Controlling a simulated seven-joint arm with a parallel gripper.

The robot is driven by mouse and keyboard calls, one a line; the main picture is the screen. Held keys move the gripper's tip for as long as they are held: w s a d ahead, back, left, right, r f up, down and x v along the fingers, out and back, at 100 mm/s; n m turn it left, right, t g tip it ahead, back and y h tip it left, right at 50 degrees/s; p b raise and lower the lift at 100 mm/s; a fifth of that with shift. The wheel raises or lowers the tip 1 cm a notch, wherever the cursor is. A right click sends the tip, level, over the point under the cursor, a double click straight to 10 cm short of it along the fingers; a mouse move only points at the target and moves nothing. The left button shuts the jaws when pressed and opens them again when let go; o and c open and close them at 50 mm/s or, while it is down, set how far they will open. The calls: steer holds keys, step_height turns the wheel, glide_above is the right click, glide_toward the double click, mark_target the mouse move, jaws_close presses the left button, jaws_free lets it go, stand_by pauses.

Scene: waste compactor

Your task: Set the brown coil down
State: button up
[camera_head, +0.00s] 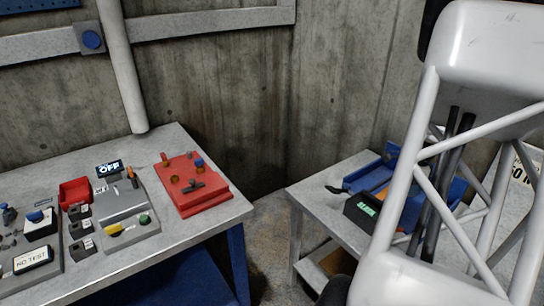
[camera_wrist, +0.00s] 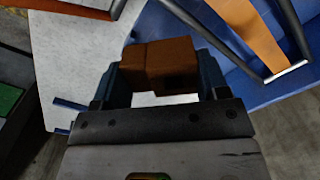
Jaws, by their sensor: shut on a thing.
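In the wrist view, my gripper (camera_wrist: 160,72) is shut on the brown coil (camera_wrist: 160,64), which looks like a blocky brown piece between the two dark blue fingers. A pale grey tabletop (camera_wrist: 80,45) lies below and to the left. In the head view, the blue machine (camera_head: 362,179) stands on the right-hand table (camera_head: 315,195), partly behind my white arm. My gripper and the coil cannot be made out there.
A left table (camera_head: 190,250) holds a red box (camera_head: 195,190) with knobs, a grey panel with an OFF display (camera_head: 109,168), and several switches. A floor gap separates the tables. Concrete walls stand behind. The right table's front left corner is bare.

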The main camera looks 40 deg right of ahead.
steer(key=w+a+r+n, duration=0.2)
steer(key=w+r+n, duration=0.15)
steer(key=w, duration=0.65)
steer(key=w+a+r+n, duration=0.25)
steer(key=w+n, duration=0.25)
steer(key=w, duration=0.6)
steer(key=w+a+r+n, duration=0.1)
steer(key=w+r+n, duration=0.3)
steer(key=w, duration=0.6)
steer(key=w+a+r+n, duration=0.2)
steer(key=w+a+n, duration=0.1)
steer(key=w+a, duration=1.85)
steer(key=w+a+f+m, duration=0.1)
steer(key=w+a, duration=0.4)
steer(key=a, duration=0.5)
steer(key=w+a+m, duration=0.1)
steer(key=w+a, duration=0.4)
steer(key=a, duration=0.5)
steer(key=w+a+f+m, duration=0.1)
steer(key=w+a, duration=0.5)
steer(key=a, duration=0.4)
steer(key=a+f+m, duration=0.2)
steer(key=a, duration=1.7)
steer(key=a+f+m, duration=0.1)
steer(key=a+f, duration=0.1)
steer(key=a, duration=1.8)
steer(key=shift+w+m, duration=0.2)
steer(key=shift+m, duration=0.15)
